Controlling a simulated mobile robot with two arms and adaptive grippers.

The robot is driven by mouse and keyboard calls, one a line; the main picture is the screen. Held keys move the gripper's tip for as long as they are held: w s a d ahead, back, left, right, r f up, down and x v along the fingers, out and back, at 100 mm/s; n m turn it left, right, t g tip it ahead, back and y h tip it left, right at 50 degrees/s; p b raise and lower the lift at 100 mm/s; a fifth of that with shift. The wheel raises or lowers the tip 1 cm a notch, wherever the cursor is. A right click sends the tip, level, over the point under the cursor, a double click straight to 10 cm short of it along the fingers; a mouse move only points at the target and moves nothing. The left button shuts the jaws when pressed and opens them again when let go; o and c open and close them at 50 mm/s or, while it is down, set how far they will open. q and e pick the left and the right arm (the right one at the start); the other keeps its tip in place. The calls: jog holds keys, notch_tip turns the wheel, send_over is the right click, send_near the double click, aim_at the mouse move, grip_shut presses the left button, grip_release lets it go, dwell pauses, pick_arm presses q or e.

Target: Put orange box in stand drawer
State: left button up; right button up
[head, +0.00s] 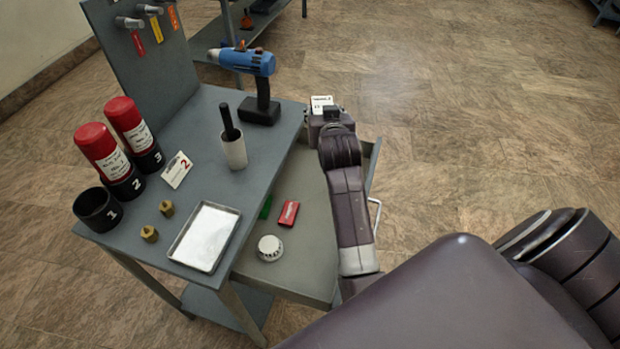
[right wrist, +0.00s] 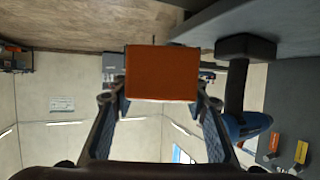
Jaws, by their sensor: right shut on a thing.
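The orange box (right wrist: 162,73) shows in the right wrist view, held between the two fingers of my right gripper (right wrist: 160,100). In the head view, my right gripper (head: 330,118) is over the far end of the pulled-out stand drawer (head: 312,228). The orange box cannot be made out there, and the gripper's fingers are mostly hidden. The drawer is open, with a red item (head: 289,213), a white round item (head: 270,247) and a partly hidden green item (head: 265,207) inside. My left gripper is out of view.
The grey stand top (head: 190,130) is beside the drawer. It carries a blue drill (head: 247,65), a white cup (head: 233,152), red bottles (head: 103,148), an empty black holder (head: 97,209), brass fittings (head: 149,233) and a metal tray (head: 205,236). My arm covers part of the drawer.

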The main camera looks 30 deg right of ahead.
send_over(321, 166)
notch_tip(321, 166, down, 13)
jog(key=shift+b, duration=0.45)
jog(key=shift+f, duration=2.15)
jog(key=shift+b, duration=0.3)
jog(key=o, duration=1.2)
jog(key=shift+f, duration=0.1)
